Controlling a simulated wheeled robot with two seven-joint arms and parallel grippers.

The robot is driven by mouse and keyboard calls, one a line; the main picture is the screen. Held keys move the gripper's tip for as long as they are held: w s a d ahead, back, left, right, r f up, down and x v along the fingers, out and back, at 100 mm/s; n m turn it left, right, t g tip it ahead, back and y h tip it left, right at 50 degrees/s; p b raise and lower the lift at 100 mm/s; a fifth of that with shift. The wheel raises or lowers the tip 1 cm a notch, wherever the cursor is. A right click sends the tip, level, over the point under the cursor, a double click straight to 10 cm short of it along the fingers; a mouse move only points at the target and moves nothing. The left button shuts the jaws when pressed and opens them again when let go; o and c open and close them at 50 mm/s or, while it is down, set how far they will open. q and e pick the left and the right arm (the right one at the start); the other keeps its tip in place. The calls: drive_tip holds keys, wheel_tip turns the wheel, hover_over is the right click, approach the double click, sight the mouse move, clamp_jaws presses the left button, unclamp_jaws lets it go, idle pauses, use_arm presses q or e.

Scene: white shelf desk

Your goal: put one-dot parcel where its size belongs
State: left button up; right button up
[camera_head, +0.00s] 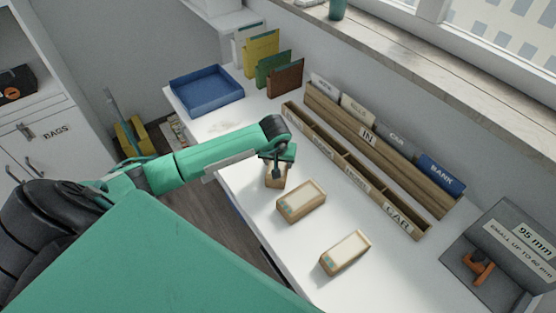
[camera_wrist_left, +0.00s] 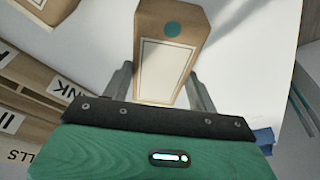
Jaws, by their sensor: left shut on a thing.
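The one-dot parcel (camera_wrist_left: 172,55) is a brown box with a single teal dot and a white label. My left gripper (camera_wrist_left: 160,82) is shut on it, one finger along each side. In the head view my left gripper (camera_head: 279,163) is over the desk's left part, and the parcel (camera_head: 273,182) shows under it. I cannot tell whether the parcel touches the desk. Two other brown parcels lie on the desk, one in the middle (camera_head: 302,203) and one nearer the front (camera_head: 345,253); their dots are not readable. My right gripper is not in view.
A blue tray (camera_head: 206,103) stands at the desk's far left. A grey panel (camera_head: 512,243) at right reads "95 mm" and "SMALL UP TO 60 mm", with an orange piece (camera_head: 480,267).

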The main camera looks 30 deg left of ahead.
use_arm(q)
drive_tip(key=shift+f, duration=0.15)
drive_tip(key=o, duration=1.2)
